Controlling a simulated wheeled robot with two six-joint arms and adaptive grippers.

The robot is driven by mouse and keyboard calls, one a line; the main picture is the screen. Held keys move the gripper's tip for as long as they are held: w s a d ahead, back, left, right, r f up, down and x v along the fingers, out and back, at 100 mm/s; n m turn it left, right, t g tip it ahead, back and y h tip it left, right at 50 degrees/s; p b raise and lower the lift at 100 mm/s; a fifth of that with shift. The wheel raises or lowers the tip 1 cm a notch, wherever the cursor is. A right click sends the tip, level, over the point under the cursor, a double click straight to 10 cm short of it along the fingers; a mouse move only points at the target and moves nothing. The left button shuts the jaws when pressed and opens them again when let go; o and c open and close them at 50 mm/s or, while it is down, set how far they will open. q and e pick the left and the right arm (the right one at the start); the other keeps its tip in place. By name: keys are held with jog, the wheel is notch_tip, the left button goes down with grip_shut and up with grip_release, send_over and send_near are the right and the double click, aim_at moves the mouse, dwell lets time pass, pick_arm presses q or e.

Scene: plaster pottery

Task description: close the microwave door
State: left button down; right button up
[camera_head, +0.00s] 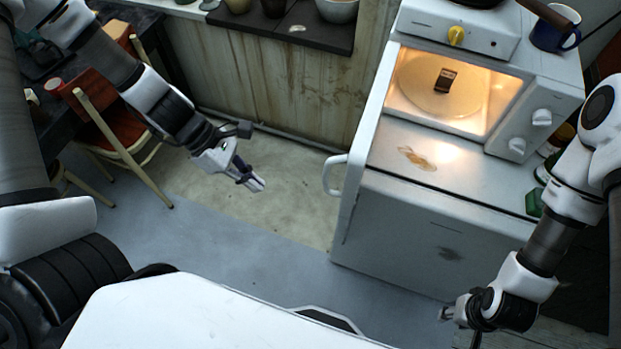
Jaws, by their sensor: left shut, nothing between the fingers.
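The white microwave (395,50) stands at the right with its lit inside exposed. A turntable with a small dark packaged item (445,79) on it shows inside. The microwave door (372,122) appears swung open at the left side, seen nearly edge-on, with a white looped handle (334,176) on its outer left. My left gripper (254,181) is shut and empty, to the left of the handle and clearly apart from it. My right gripper (447,313) is low in front of the white cabinet, away from the door; its fingers are too small to read.
A stained white top (459,178) lies before the microwave opening. A blue mug (552,33) stands on top at the right. A red-brown chair (115,128) stands at the left beneath my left arm. Floor (270,215) between chair and cabinet is clear.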

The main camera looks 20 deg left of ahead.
pick_arm(q)
notch_tip(320, 180, up, 10)
jog(key=w+t+p, duration=0.1)
jog(key=t+p, duration=0.1)
pick_arm(e)
notch_tip(320, 180, up, 5)
jog(key=s, duration=0.2)
pick_arm(q)
jog(key=w+d+f+b, duration=0.4)
jog(key=d+f+b, duration=0.4)
jog(key=d+b, duration=0.1)
jog(key=shift+w+d+f+h, duration=0.3)
jog(key=shift+w+d+f, duration=0.1)
jog(key=shift+d, duration=0.15)
pick_arm(e)
notch_tip(320, 180, down, 10)
jog(key=w, duration=0.2)
jog(key=shift+r, duration=0.2)
